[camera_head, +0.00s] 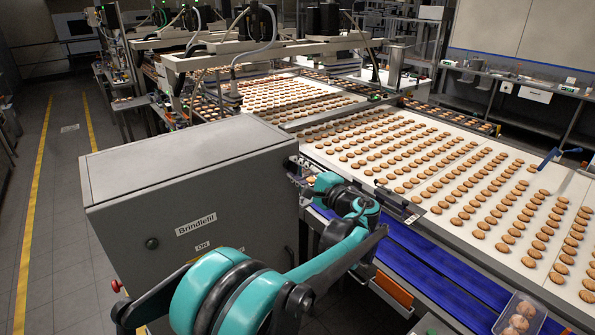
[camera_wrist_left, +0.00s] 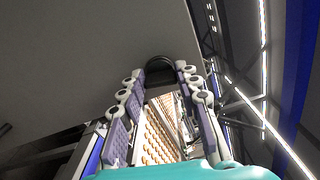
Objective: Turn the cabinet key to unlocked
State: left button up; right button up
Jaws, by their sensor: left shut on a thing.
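The grey cabinet (camera_head: 185,190) stands at the left of the head view, with a "Brindlefil" label and an "ON" mark on its front. My left gripper (camera_head: 303,172) is at the cabinet's right side, partly hidden by my own arm. In the left wrist view the cabinet (camera_wrist_left: 75,60) fills the upper left. There the two padded fingers of my left gripper (camera_wrist_left: 161,80) are closed about a dark rounded piece, which I take to be the key (camera_wrist_left: 160,66). The key's turn position cannot be made out. My right gripper is not in view.
A conveyor (camera_head: 420,222) with rows of biscuits runs along the right of the cabinet. A blue-sided edge lies below it, with a clear bin (camera_head: 521,318) of biscuits at bottom right. A red knob (camera_head: 116,286) sticks out at the cabinet's left. Floor at far left is clear.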

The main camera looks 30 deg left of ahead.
pick_arm(q)
jog(key=shift+n, duration=1.1)
jog(key=o, duration=1.1)
jog(key=shift+f, duration=0.1)
jog(key=v, duration=1.2)
jog(key=shift+s+a+f, duration=0.1)
jog(key=shift+f, duration=0.05)
